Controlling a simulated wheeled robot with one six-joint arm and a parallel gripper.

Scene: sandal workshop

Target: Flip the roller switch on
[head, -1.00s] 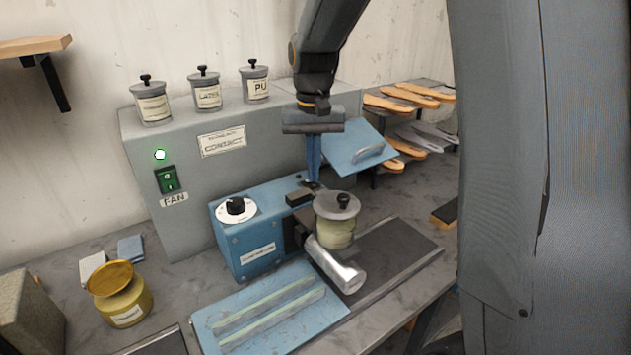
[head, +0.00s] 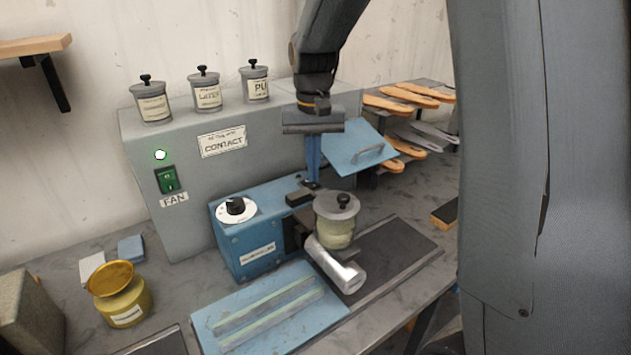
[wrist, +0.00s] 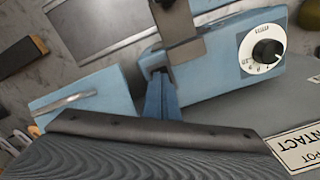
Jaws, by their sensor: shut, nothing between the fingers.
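The roller machine is a blue box (head: 241,252) on the bench, with a white dial and black knob (head: 235,207) on top, a shiny metal roller (head: 337,267) at its front right and a lidded jar (head: 338,222) above the roller. My gripper (head: 313,184) points down at the machine's back right, its blue fingers shut and empty. In the wrist view the fingertips (wrist: 160,76) are at a dark recess in the blue housing (wrist: 219,62). The roller switch itself is not clearly visible; the fingers may cover it. Whether they touch it I cannot tell.
A grey cabinet (head: 185,217) behind carries a green fan switch (head: 167,180), a lit lamp (head: 160,155) and several jars. A tilted blue lid (head: 350,140) is right of my gripper. A blue tray (head: 215,334) with strips and a yellow pot (head: 122,302) stand in front.

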